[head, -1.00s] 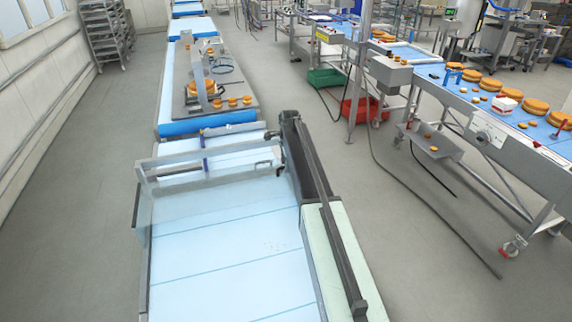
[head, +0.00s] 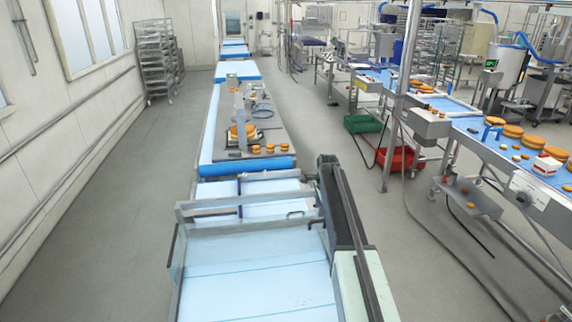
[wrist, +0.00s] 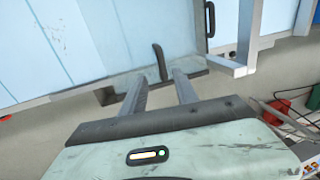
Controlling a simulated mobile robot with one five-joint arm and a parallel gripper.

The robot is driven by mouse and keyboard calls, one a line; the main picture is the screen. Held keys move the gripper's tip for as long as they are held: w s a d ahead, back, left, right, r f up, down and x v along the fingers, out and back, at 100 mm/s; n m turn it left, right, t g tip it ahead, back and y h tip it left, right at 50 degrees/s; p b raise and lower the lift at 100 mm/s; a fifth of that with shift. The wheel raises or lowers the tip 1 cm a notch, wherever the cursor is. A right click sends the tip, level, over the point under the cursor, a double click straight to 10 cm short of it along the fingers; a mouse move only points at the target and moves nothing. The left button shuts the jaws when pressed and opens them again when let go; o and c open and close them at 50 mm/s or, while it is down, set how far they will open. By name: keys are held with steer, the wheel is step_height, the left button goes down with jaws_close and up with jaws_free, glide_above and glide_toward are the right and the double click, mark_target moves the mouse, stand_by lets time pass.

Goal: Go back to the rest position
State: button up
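My gripper (wrist: 157,90) shows in the wrist view as two grey fingers standing apart from a pale green body with a dark front edge. It is open, with nothing held between the fingers. A dark curved handle (wrist: 160,62) on the edge of a pale blue surface (wrist: 90,40) shows beyond the fingertips. I cannot make out my gripper in the head view.
Another conveyor (head: 212,130) carries round orange items. A right-hand line (head: 490,150) holds more rounds. Grey floor (head: 110,200) is clear at left.

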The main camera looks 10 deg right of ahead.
steer(key=s+a+f+n+b, duration=0.4)
steer(key=s+f+n+b, duration=0.1)
steer(key=s, duration=0.6)
steer(key=s+a+f+n+g+b, duration=0.1)
steer(key=s+a+f+n+b, duration=0.4)
steer(key=s, duration=0.6)
steer(key=s+a+f+n+g+b, duration=0.1)
steer(key=s+a+f+n+b, duration=0.4)
steer(key=s, duration=0.6)
steer(key=shift+s+a+f+n+b, duration=0.1)
steer(key=shift+s+f+n+b, duration=0.1)
steer(key=shift+f+n+b, duration=0.6)
steer(key=shift+s+f+n+b, duration=0.15)
steer(key=shift+f+n+b, duration=0.15)
steer(key=shift+f+b, duration=0.8)
steer(key=shift+s+f+n, duration=0.3)
steer(key=shift+s, duration=0.05)
steer(key=shift+r+p, duration=0.15)
steer(key=shift+p, duration=0.2)
steer(key=shift+w+a, duration=0.1)
